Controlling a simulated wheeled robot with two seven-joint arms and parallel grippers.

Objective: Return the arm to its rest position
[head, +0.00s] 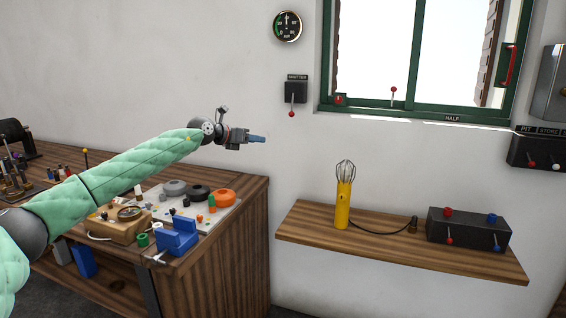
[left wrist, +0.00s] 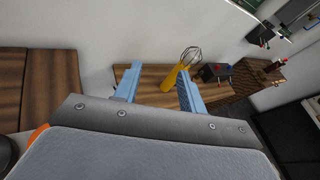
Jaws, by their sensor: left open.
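My left arm, in a green quilted sleeve, reaches in from the left in the head view. Its gripper (head: 258,139) is held in the air above the gap between the workbench and the wall shelf, level and pointing right. In the left wrist view the two blue fingers (left wrist: 157,88) stand wide apart with nothing between them, so it is open and empty. The yellow lamp with a wire cage (head: 343,205) stands on the shelf, well beyond and below the fingers; it also shows in the left wrist view (left wrist: 172,77). My right gripper is not in view.
The wooden workbench (head: 240,240) below the arm carries a blue vise (head: 178,238), an orange round part (head: 222,198) and several small parts. The wall shelf (head: 385,245) holds a black switch box (head: 468,230). A lever marked SHUTTER (head: 296,92) and a window are on the wall.

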